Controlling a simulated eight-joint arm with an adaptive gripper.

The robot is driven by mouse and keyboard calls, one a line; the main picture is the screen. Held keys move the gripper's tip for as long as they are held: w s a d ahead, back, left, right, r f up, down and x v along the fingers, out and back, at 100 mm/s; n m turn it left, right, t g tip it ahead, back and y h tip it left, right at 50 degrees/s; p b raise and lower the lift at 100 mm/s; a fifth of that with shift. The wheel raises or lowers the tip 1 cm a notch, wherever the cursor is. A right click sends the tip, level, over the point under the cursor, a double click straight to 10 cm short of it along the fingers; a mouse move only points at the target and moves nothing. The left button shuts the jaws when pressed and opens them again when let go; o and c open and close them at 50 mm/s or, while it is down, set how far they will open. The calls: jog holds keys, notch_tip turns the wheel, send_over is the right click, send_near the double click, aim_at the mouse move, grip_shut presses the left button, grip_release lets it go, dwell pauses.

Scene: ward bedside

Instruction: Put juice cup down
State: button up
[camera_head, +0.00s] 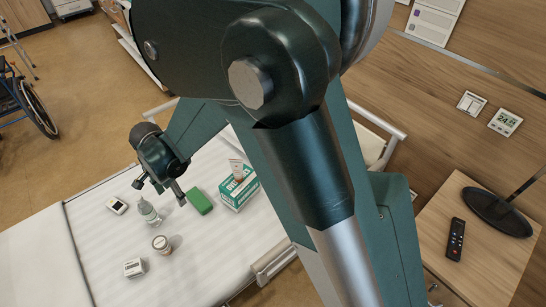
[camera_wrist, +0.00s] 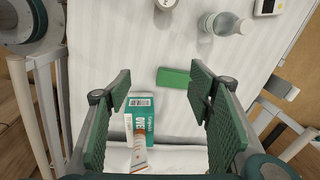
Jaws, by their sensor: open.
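My gripper (camera_head: 160,190) hangs over the white bedside surface. In the wrist view my gripper (camera_wrist: 160,75) is open, its two green-padded fingers wide apart with nothing held between them. A small round container (camera_head: 160,244) with a pale top and brownish side stands on the surface; whether it is the juice cup I cannot tell. Part of a round container also shows at the top edge of the wrist view (camera_wrist: 166,4). It stands apart from my gripper. No other thing in view looks like a juice cup.
Near my gripper are a green block (camera_head: 200,201), a teal-and-white glove box (camera_head: 238,192) with a tube (camera_head: 236,169) by it, and a clear bottle (camera_head: 148,212). The surface's far left (camera_head: 90,235) is clear.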

jog(key=w+d+r+n+t, duration=0.1)
jog(key=w+d+r, duration=0.1)
jog(key=d+r, duration=0.7)
jog(key=w+d+r+n+t+y, duration=0.1)
jog(key=w+d+r, duration=0.3)
jog(key=d, duration=0.8)
jog(key=w+d+r+n+t, duration=0.1)
jog(key=d+r, duration=0.7)
jog(key=d, duration=0.3)
jog(key=s+d+r+n+t, duration=0.1)
jog(key=s+d, duration=0.3)
jog(key=d, duration=0.6)
jog(key=s+d+r+n+t+h, duration=0.1)
jog(key=s+d, duration=0.4)
jog(key=d, duration=0.5)
jog(key=s+d+r+n+t, duration=0.1)
jog(key=s+d+r, duration=0.2)
jog(key=d, duration=0.8)
jog(key=shift+s+t+h, duration=0.3)
jog(key=shift+s+h, duration=0.1)
jog(key=shift+s, duration=0.85)
jog(key=shift+a, duration=0.1)
